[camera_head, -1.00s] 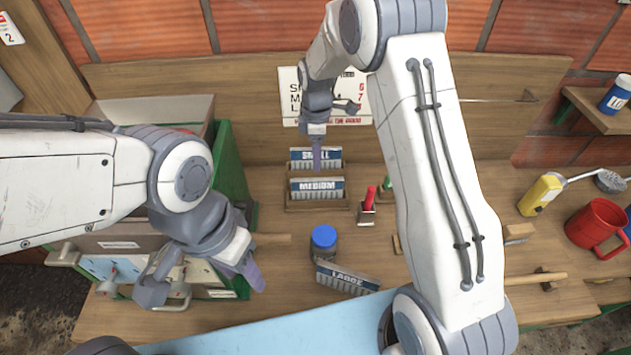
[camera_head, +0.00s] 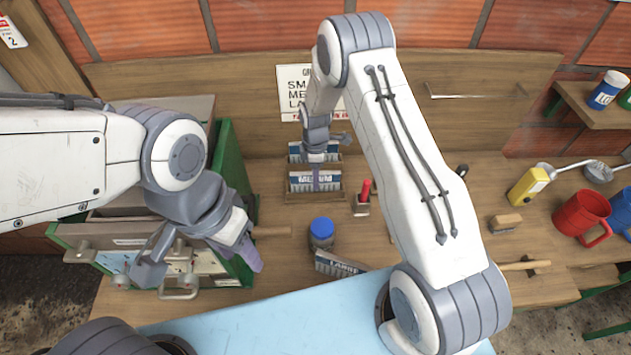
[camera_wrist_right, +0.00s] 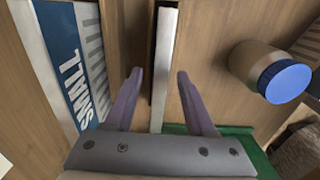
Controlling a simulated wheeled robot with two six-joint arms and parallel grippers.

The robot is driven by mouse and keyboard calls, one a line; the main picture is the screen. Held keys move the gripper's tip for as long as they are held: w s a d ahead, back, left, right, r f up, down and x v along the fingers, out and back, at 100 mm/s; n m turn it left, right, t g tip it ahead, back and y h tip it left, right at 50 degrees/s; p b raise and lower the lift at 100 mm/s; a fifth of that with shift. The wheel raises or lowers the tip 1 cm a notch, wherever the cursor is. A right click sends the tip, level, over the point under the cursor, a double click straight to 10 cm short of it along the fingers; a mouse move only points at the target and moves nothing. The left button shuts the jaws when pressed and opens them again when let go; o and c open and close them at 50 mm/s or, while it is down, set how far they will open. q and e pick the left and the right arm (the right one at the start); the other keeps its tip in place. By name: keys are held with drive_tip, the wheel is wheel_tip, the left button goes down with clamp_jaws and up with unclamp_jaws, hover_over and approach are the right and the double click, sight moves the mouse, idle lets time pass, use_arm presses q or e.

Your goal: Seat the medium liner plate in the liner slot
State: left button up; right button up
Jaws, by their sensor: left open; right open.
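The medium liner plate (camera_head: 300,181), with a blue label, stands in a wooden holder on the bench. In the right wrist view, the open fingers of this gripper (camera_wrist_right: 161,103) lie either side of the plate's thin upright edge (camera_wrist_right: 163,65), with gaps on both sides. The small plate (camera_head: 297,149) stands behind; it also shows in the wrist view (camera_wrist_right: 72,68). My left gripper (camera_head: 203,262) is open and empty in front of the green machine (camera_head: 240,172). I cannot make out the liner slot.
A blue-capped jar (camera_head: 321,228) and the large plate (camera_head: 337,265) stand in front of the medium plate. A brush, yellow bottle (camera_head: 528,186) and red mug (camera_head: 580,214) are further right.

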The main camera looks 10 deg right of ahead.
clamp_jaws()
idle(1.4)
